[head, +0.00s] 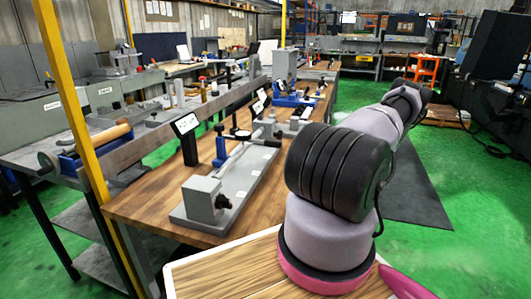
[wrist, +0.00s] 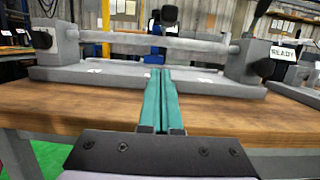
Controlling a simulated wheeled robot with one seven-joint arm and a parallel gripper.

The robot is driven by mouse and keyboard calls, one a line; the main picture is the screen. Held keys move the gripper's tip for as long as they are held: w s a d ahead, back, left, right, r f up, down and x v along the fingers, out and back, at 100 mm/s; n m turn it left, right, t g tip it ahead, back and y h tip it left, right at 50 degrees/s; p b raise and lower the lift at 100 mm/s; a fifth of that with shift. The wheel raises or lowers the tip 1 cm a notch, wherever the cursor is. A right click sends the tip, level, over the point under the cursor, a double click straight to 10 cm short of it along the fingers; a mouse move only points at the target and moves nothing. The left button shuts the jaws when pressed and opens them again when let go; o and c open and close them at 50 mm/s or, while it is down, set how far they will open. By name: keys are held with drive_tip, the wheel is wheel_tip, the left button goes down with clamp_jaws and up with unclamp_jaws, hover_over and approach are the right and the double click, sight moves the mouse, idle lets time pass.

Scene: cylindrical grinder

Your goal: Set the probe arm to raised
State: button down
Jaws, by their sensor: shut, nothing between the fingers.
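The grinder fixture stands on the wooden bench, with its grey base (head: 252,185) and headstock block (head: 203,197) in the head view. In the wrist view a pale horizontal bar (wrist: 150,43) runs between two grey end blocks over the base (wrist: 90,73). A blue post with a black top (head: 220,147) stands behind the fixture. I cannot make out the probe arm or its position for certain. My gripper (wrist: 161,72) is shut and empty, with its teal fingers pointing at the fixture's front. In the head view my gripper is not visible.
A dark display (head: 185,124) stands behind the fixture. A "READY" label (wrist: 283,53) shows at the right. Another blue device (head: 290,99) is further along the bench (head: 150,208). A yellow post (head: 66,90) rises at the left. The bench's front strip is clear.

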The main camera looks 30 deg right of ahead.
drive_tip(key=shift+w+a+f, duration=0.2)
drive_tip(key=shift+w+a, duration=0.05)
drive_tip(key=x, duration=0.9)
drive_tip(key=shift+w+a+r, duration=0.1)
drive_tip(key=shift+w+a, duration=0.1)
drive_tip(key=shift+w, duration=0.05)
drive_tip(key=shift+w+a+r, duration=0.1)
drive_tip(key=shift+r, duration=0.95)
drive_tip(key=shift+w+r, duration=0.1)
drive_tip(key=shift+r, duration=0.9)
